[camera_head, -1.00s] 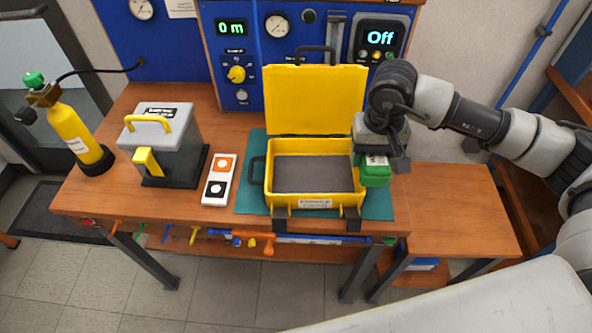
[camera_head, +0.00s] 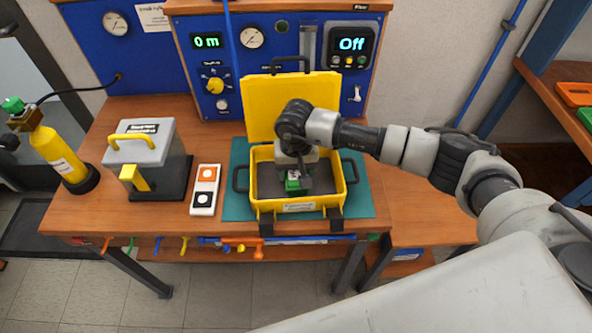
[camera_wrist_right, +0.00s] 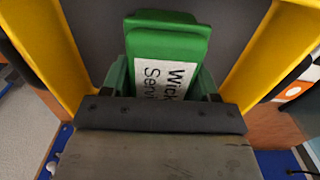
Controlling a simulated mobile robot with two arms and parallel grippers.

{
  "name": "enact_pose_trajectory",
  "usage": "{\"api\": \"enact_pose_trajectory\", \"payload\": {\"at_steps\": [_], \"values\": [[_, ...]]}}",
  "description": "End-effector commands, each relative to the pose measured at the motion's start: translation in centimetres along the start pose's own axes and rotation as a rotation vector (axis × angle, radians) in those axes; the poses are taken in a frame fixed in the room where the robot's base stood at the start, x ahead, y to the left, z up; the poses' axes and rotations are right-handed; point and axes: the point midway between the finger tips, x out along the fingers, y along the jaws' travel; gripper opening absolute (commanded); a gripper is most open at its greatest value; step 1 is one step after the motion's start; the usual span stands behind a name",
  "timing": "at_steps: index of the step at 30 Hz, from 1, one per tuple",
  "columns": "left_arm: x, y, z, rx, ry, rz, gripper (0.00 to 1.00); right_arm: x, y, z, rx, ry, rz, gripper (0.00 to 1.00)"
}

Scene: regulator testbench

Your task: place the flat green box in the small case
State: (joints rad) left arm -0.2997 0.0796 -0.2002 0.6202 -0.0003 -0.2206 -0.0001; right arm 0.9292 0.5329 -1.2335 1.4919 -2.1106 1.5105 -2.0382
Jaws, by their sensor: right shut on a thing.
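The small yellow case (camera_head: 300,208) stands open on a teal mat, its lid (camera_head: 262,105) raised at the back and its inside lined dark grey. My right gripper (camera_head: 294,180) reaches down over the case from the right and is shut on the flat green box (camera_head: 292,187). In the right wrist view the green box (camera_wrist_right: 168,42) has a white label, with yellow case walls on both sides. I cannot tell whether it touches the lining. My left gripper is not in view.
A grey device with a yellow handle (camera_head: 142,155) and a white two-button box (camera_head: 204,190) stand left of the case. A yellow gas bottle (camera_head: 58,155) is at the far left. The blue panel (camera_head: 180,75) rises behind. The bench right of the mat is clear.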

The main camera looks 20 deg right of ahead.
Motion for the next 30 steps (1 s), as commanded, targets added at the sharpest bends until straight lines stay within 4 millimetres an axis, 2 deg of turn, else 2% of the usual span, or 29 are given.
{"api": "enact_pose_trajectory", "payload": {"at_steps": [3,14,15,20,30], "values": [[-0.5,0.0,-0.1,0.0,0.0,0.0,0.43,1.1,-0.1,0.0,-0.001,-0.001,-0.002,0.26],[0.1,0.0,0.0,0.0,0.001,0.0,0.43,1.6,0.0,0.0,-0.001,0.002,-0.002,0.26],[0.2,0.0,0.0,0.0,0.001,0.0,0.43,1.6,0.0,0.0,-0.001,0.001,-0.002,0.61],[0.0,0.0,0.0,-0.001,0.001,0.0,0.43,1.5,0.0,0.0,-0.001,0.0,-0.001,0.85],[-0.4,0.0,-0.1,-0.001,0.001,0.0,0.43,1.1,0.0,0.0,0.0,0.0,-0.002,0.85]]}}
